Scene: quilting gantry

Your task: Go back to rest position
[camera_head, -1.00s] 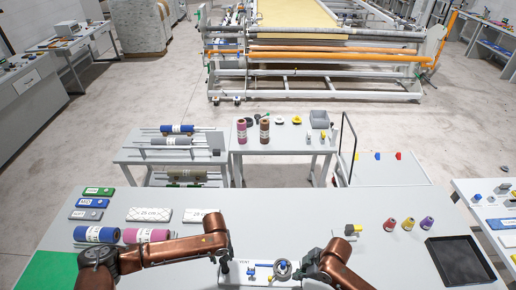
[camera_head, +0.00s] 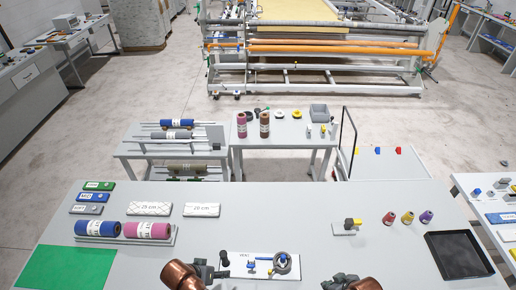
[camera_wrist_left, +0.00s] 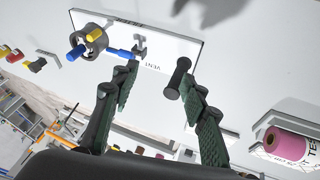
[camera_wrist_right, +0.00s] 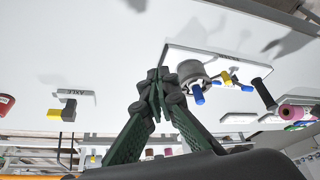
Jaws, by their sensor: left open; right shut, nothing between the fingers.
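My left gripper (camera_wrist_left: 158,85) is open above the worktable; in the head view it shows low in the middle (camera_head: 212,272). A dark cylinder (camera_wrist_left: 178,78) stands by one of its fingers in the left wrist view; I cannot tell if they touch. It stands at the left end of the white VENT board (camera_head: 240,273). My right gripper (camera_wrist_right: 158,88) is shut and empty; in the head view it is at the bottom edge (camera_head: 338,282), right of the board. The board also bears a grey ring (camera_head: 282,263) and small blue and yellow parts.
The worktable (camera_head: 310,215) holds blue and pink rolls (camera_head: 147,230) at left, a green mat (camera_head: 65,267), a yellow-black part (camera_head: 352,224), several coloured cones and a black tray (camera_head: 458,256) at right. The table's middle behind the board is clear.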

